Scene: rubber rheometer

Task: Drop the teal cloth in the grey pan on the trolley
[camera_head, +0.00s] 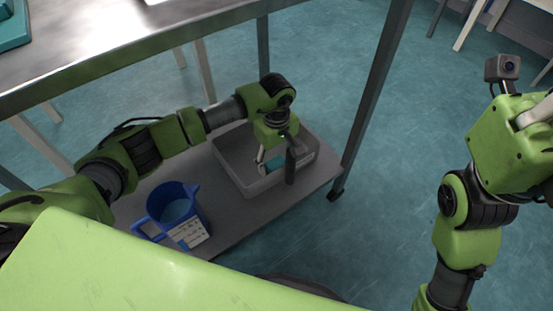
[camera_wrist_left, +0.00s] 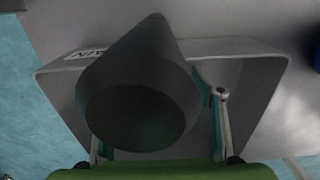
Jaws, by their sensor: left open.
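The grey pan (camera_head: 228,163) stands on the lower shelf of the trolley; its rim (camera_wrist_left: 262,47) also shows in the left wrist view. My left gripper (camera_head: 266,162) points down into the pan, open. A small teal patch (camera_head: 276,163), which looks like the cloth, shows beside its fingers. In the left wrist view teal strips also show by the fingers; I cannot tell whether they are cloth or touch the fingers. A dark grey cylinder (camera_wrist_left: 140,75) hides most of the pan's inside there.
The metal upper top (camera_head: 95,45) lies above, and a trolley post (camera_head: 376,85) stands right of the pan.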

